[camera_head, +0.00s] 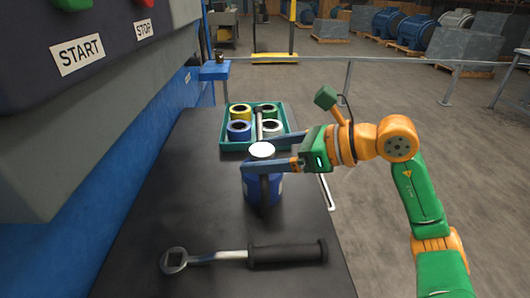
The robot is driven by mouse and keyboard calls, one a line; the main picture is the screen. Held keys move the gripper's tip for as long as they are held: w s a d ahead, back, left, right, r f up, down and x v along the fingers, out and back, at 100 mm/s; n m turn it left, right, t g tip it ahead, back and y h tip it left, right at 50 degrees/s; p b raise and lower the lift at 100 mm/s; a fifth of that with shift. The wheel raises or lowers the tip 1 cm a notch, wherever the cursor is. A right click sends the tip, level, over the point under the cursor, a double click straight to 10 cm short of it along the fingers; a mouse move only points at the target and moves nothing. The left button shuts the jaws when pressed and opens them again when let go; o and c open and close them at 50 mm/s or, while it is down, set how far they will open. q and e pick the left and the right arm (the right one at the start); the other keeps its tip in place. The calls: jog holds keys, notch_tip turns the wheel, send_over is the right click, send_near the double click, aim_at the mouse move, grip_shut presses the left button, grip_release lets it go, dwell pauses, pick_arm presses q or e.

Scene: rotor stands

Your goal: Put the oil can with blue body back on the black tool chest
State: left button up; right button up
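The oil can with blue body (276,190) is upright at the middle of a long black top (190,215). It has a white top and a dark strip down its near side. I cannot tell whether it rests on the surface or hangs just above it. My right gripper (250,153) reaches in from the right, one finger in front of the can and one behind, near its top. The fingers are apart with the can between them; whether they press on it is unclear. No separate black tool chest shows; the black top may be it. My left gripper is out of view.
A teal tray (234,147) with several coloured rolls stands behind the can. A large wrench with a black grip (287,253) lies in front. A blue and grey machine with a START label (78,54) borders the left. The black top is clear left of the can.

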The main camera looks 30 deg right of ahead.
jog(key=shift+r+p, duration=0.3)
jog(key=v, duration=0.1)
jog(key=b+v, duration=0.2)
jog(key=v, duration=0.1)
jog(key=shift+s+d+f, duration=0.1)
jog(key=shift+d+f, duration=0.1)
jog(key=shift+f, duration=0.1)
jog(key=b+v, duration=0.2)
jog(key=v, duration=0.5)
jog(key=shift+s+r, duration=0.25)
jog(key=shift+r, duration=0.1)
jog(key=shift+d, duration=0.15)
